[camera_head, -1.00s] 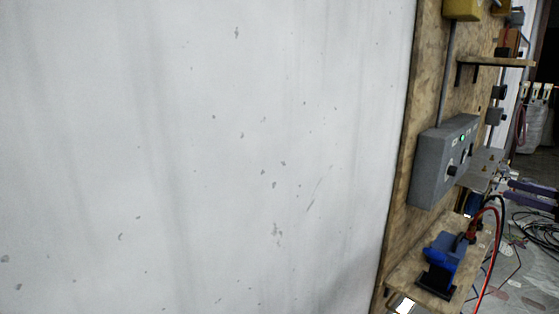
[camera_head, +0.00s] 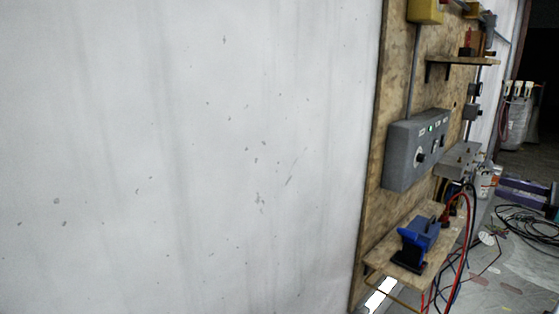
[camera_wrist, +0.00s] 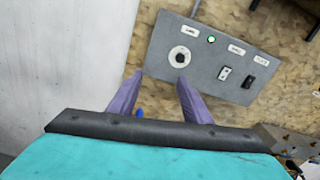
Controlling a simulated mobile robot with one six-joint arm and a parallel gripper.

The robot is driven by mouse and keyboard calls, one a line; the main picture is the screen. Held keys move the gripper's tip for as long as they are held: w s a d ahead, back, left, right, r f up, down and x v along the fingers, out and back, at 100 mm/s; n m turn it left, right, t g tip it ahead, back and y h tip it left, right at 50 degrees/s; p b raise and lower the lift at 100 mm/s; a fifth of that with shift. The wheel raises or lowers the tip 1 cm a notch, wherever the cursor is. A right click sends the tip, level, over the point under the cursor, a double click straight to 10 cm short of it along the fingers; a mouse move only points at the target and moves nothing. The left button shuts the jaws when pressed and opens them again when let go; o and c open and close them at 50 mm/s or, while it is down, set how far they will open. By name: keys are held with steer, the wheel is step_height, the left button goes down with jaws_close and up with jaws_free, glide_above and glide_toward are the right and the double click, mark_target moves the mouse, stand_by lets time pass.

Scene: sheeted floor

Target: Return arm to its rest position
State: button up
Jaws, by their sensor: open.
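My gripper (camera_wrist: 158,88) shows in the wrist view with its two purple fingers apart and nothing between them. It points toward a grey control box (camera_wrist: 215,62) on a chipboard panel. The box has a round dial (camera_wrist: 180,56), a lit green lamp (camera_wrist: 211,39) and small switches. The dial lies just beyond the fingertips in the picture; I cannot tell the exact gap. In the head view the same control box (camera_head: 405,160) shows at the right.
A pale speckled wall (camera_head: 180,150) fills the left of the head view. The chipboard panel (camera_head: 395,75) carries an upper shelf (camera_head: 462,60) and a lower shelf (camera_head: 385,255) holding a blue device (camera_head: 420,235). Red and blue cables hang there. Black cables (camera_head: 530,225) lie on the floor at right.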

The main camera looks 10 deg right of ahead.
steer(key=w+a+f+n+g, duration=0.1)
steer(key=w+a+f, duration=0.4)
steer(key=f, duration=0.4)
steer(key=w+a+f+n+g, duration=0.1)
steer(key=w+a+f+g, duration=0.15)
steer(key=a+f, duration=0.5)
steer(key=w+a+f+n+g, duration=0.1)
steer(key=w+a+f, duration=0.4)
steer(key=f, duration=0.4)
steer(key=a+f+n+g, duration=0.6)
steer(key=a+f, duration=1.7)
steer(key=f, duration=0.1)
steer(key=s+a+f+n+g+h, duration=0.3)
steer(key=s+a+f+n+g, duration=0.35)
steer(key=s+a+f, duration=0.95)
steer(key=s+a+f+n+g+h, duration=0.1)
steer(key=s+a+f+n+h, duration=0.1)
steer(key=s, duration=0.4)
steer(key=s+a+f+n+g+h, duration=0.1)
steer(key=s+a+f+n+h, duration=0.1)
steer(key=s+n, duration=0.4)
steer(key=s+a+f+n+g+h, duration=0.1)
steer(key=s+a+f+n, duration=0.3)
steer(key=s, duration=0.4)
steer(key=shift+s+f+g+h, duration=0.2)
steer(key=shift+f+g+h, duration=0.2)
steer(key=shift+f+h, duration=0.4)
